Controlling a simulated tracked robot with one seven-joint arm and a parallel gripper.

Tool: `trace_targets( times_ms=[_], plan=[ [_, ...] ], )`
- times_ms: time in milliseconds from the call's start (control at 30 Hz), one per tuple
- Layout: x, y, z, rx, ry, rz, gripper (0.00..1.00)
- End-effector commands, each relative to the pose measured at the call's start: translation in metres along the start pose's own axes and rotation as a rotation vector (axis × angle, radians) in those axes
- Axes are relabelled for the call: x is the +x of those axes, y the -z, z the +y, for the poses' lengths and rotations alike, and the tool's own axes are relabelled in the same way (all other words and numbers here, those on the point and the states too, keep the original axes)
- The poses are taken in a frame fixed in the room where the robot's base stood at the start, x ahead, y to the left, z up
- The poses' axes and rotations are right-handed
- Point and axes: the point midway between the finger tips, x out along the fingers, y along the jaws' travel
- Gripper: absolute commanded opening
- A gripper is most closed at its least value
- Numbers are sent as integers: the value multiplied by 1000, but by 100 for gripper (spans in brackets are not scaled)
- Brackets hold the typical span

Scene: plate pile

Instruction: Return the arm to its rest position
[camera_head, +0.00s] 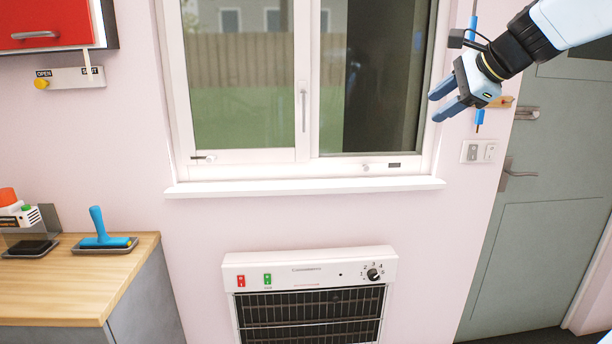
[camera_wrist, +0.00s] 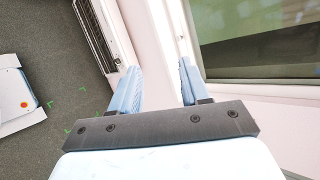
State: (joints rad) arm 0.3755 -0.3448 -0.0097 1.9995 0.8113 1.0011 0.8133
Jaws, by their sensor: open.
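My gripper (camera_head: 440,103) is at the upper right in the head view, in front of the right edge of the window. Its two blue fingers point left and slightly down, apart from each other, with nothing between them. In the wrist view my gripper (camera_wrist: 157,88) shows both blue fingers spread, and the gap between them is empty. My arm comes in from the top right corner of the head view.
A white window (camera_head: 305,157) with a sill fills the middle. A heater (camera_head: 310,263) is below it. A wooden counter (camera_head: 70,305) with a blue-handled tool (camera_head: 98,227) stands at left. A red cabinet (camera_head: 45,22) hangs upper left. A grey-green door (camera_head: 545,230) is at right.

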Motion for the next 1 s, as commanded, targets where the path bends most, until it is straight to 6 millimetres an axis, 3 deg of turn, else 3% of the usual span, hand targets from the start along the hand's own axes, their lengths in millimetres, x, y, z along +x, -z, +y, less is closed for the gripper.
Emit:
trace_targets(
  times_ms=[33,200,400,500,700,1000],
  plan=[
    [2,-13,27,-122,-49,16,46],
    [5,-34,114,-560,-219,65,46],
    [0,-37,206,-1078,-405,80,46],
    [-3,-32,240,-1290,-479,76,46],
    [-7,-25,272,-1524,-558,68,46],
    [-7,-23,276,-1554,-571,67,46]
  ],
)
